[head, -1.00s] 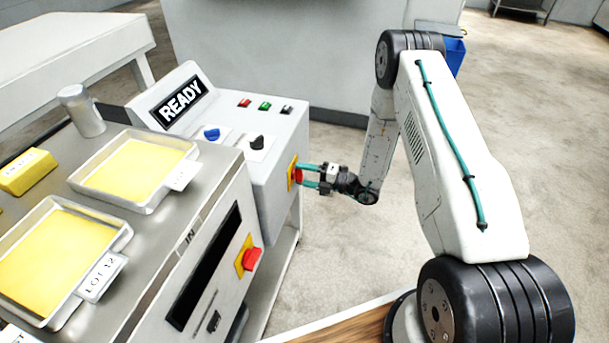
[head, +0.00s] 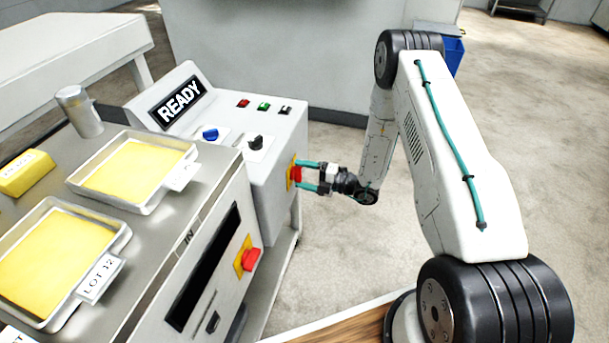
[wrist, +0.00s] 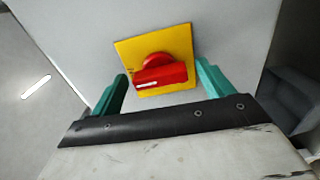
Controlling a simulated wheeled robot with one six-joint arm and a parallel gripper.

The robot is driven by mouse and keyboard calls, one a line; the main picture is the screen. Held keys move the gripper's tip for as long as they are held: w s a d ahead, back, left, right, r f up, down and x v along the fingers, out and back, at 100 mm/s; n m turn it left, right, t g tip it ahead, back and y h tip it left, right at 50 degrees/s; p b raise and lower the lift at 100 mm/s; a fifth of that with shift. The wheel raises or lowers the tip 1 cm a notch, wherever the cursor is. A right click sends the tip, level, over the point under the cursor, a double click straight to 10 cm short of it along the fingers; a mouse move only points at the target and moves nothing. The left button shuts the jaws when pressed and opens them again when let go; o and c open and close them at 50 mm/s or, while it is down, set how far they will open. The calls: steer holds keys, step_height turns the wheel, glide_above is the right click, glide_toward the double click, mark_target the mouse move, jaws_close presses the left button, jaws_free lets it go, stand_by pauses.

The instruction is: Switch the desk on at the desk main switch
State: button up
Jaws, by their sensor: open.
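The desk main switch is a red rotary handle (wrist: 160,76) on a yellow square plate (wrist: 184,42), on the side wall of the white control desk (head: 272,190). In the head view the red handle (head: 296,174) shows between my fingertips. My gripper (head: 307,175) is open, with one teal finger on each side of the handle. In the wrist view my gripper (wrist: 163,90) has a gap between each finger and the handle. The handle lies roughly crosswise, slightly tilted. The desk's display (head: 178,102) reads READY.
Trays of yellow material (head: 133,168) sit on the steel top. A blue knob (head: 210,134) and a black knob (head: 256,142) are on the desk. Floor to the right is clear.

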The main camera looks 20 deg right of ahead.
steer(key=v, duration=0.7)
steer(key=shift+s+d, duration=0.2)
steer(key=shift+d, duration=0.1)
stand_by(0.4)
